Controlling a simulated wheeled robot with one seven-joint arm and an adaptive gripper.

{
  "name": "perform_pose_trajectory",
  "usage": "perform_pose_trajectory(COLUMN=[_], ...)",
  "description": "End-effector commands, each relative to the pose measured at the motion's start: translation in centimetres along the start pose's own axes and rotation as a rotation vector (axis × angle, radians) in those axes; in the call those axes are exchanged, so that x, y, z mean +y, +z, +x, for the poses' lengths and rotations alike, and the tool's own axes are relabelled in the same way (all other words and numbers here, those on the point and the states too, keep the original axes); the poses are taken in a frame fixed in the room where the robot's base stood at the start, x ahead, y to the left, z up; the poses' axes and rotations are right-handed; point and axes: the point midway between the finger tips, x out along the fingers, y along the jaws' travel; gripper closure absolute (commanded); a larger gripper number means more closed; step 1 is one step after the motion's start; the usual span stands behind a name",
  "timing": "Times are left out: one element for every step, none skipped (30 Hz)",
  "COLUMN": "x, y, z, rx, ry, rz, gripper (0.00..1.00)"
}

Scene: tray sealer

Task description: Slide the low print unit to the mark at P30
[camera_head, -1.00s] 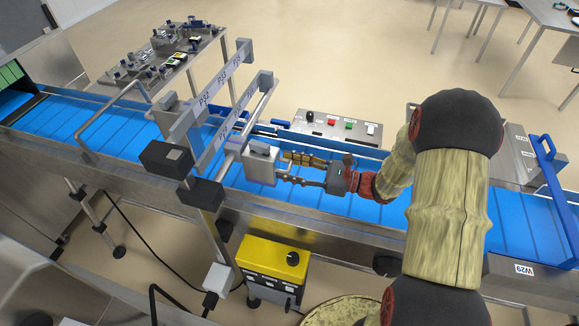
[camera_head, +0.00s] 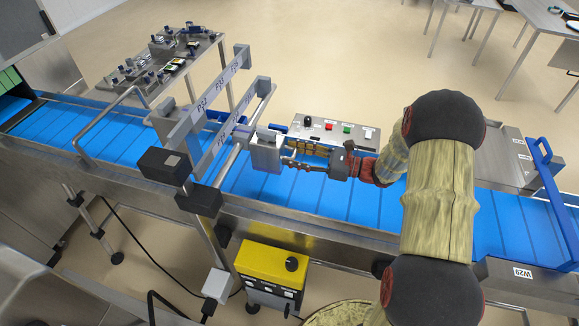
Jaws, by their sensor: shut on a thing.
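The low print unit (camera_head: 266,153) is a grey box on the lower rail (camera_head: 222,140), which crosses above the blue conveyor. My gripper (camera_head: 290,155) comes from the right, its fingers reaching the unit's right side, and is shut on it; the exact contact is partly hidden. Printed P-labels run along the lower rail and the upper rail (camera_head: 210,95). They are small and slanted, and I cannot surely read which is P30.
The blue belt (camera_head: 330,195) runs beneath. A control panel (camera_head: 337,131) with buttons stands behind it. A yellow box (camera_head: 268,265) stands in front, below the belt. Black end blocks (camera_head: 163,163) cap the near rail ends. A parts table (camera_head: 165,62) is at the back left.

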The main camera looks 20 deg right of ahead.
Motion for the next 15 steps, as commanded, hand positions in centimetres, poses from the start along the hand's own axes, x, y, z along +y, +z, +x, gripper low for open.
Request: perform_pose_trajectory(x=[-1.0, -1.4, -1.9, -2.2, -2.5, -2.7, -2.8, -2.8, -2.9, -2.9, -2.9, -2.9, -2.9, -2.8, -2.8], y=[0.0, 0.0, 0.0, 0.0, 0.0, 0.0, 0.0, 0.0, 0.0, 0.0, 0.0, 0.0, 0.0, 0.0, 0.0], z=[0.0, 0.0, 0.0, 0.0, 0.0, 0.0, 0.0, 0.0, 0.0, 0.0, 0.0, 0.0, 0.0, 0.0, 0.0], rx=[-0.001, -0.001, -0.001, -0.001, -0.001, -0.001, 0.0, 0.0, 0.0, 0.0, 0.0, 0.0, 0.0, 0.0, 0.0], ry=[-0.001, -0.001, -0.001, -0.001, -0.001, -0.001, -0.001, -0.001, -0.001, -0.001, -0.001, -0.001, -0.001, -0.001, -0.001], rz=[0.0, 0.0, 0.0, 0.001, 0.001, 0.002, 0.002, 0.002, 0.002, 0.002, 0.002, 0.002, 0.002, 0.002, 0.002], gripper=[1.0, 1.0, 1.0, 1.0, 1.0, 1.0, 1.0, 1.0, 1.0, 1.0, 1.0, 1.0, 1.0, 1.0, 1.0])
